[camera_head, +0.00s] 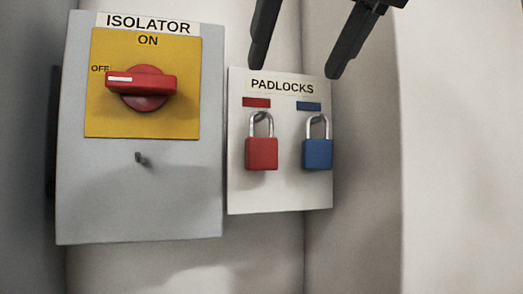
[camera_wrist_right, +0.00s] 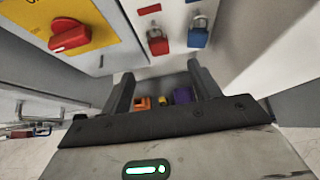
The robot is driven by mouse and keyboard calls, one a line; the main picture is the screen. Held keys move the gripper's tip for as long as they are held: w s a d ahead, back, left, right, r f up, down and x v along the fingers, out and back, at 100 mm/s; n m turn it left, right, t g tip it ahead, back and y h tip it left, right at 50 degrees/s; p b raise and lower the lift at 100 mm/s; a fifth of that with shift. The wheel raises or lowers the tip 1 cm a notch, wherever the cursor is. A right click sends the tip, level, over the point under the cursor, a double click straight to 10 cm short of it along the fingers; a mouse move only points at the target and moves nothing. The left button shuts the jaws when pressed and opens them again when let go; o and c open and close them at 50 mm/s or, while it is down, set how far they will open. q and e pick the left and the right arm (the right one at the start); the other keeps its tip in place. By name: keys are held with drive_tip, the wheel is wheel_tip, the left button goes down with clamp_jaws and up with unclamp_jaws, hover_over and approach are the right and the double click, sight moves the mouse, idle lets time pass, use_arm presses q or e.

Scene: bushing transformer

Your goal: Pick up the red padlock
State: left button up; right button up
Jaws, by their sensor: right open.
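The red padlock (camera_head: 261,154) hangs by its silver shackle from a hook under a red label on the white PADLOCKS board (camera_head: 280,195). It also shows at the top of the right wrist view (camera_wrist_right: 158,45). My right gripper (camera_head: 300,65) is open and empty, its two dark fingers apart at the top of the head view, above the board and clear of the padlock. In the right wrist view its fingers (camera_wrist_right: 162,75) point up the picture, with the red padlock beyond them. My left gripper is not in view.
A blue padlock (camera_head: 317,154) hangs right of the red one. Left of the board is a grey ISOLATOR box (camera_head: 100,190) with a red rotary switch (camera_head: 141,83) and a small peg (camera_head: 141,158).

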sight(264, 140)
drive_tip(key=p+x, duration=0.2)
drive_tip(key=x, duration=1.1)
drive_tip(key=shift+a, duration=0.1)
drive_tip(key=c, duration=1.1)
